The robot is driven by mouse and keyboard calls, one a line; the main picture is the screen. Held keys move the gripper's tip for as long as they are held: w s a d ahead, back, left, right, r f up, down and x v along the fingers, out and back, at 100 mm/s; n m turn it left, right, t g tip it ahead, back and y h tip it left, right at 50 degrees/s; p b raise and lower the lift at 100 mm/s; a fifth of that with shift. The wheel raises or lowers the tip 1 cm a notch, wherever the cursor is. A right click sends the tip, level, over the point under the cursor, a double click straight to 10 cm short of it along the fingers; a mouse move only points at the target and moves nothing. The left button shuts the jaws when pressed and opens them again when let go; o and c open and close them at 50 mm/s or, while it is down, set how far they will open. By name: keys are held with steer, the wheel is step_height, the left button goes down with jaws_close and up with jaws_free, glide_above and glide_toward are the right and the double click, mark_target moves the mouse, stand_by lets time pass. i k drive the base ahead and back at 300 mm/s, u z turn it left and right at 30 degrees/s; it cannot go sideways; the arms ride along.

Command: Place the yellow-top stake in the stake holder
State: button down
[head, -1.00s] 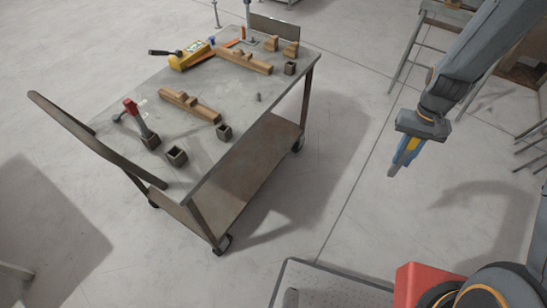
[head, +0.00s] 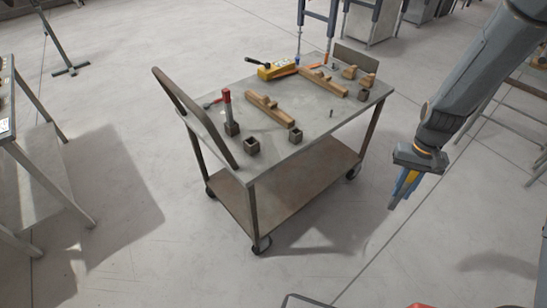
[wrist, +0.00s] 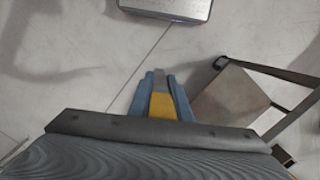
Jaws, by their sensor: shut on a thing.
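My gripper (head: 406,184) hangs to the right of the cart, away from its top, with the fingers pointing down. It is shut on the yellow-top stake (wrist: 162,104), whose yellow part and grey lower part show between the blue fingers in the wrist view. On the cart top are small dark square holders: an empty one (head: 251,146) near the front corner, another (head: 363,94) near the right edge, and one (head: 232,129) with a red-top stake (head: 227,100) standing in it. Which of them is the stake holder is not clear.
The grey cart (head: 310,118) carries wooden blocks (head: 270,110) and a yellow tool (head: 277,71). Its push handle (head: 192,112) rises at the left end. A table (head: 40,180) stands at far left. The floor between gripper and cart is clear.

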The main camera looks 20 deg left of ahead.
mark_target(252, 150)
steer(key=u, duration=1.5)
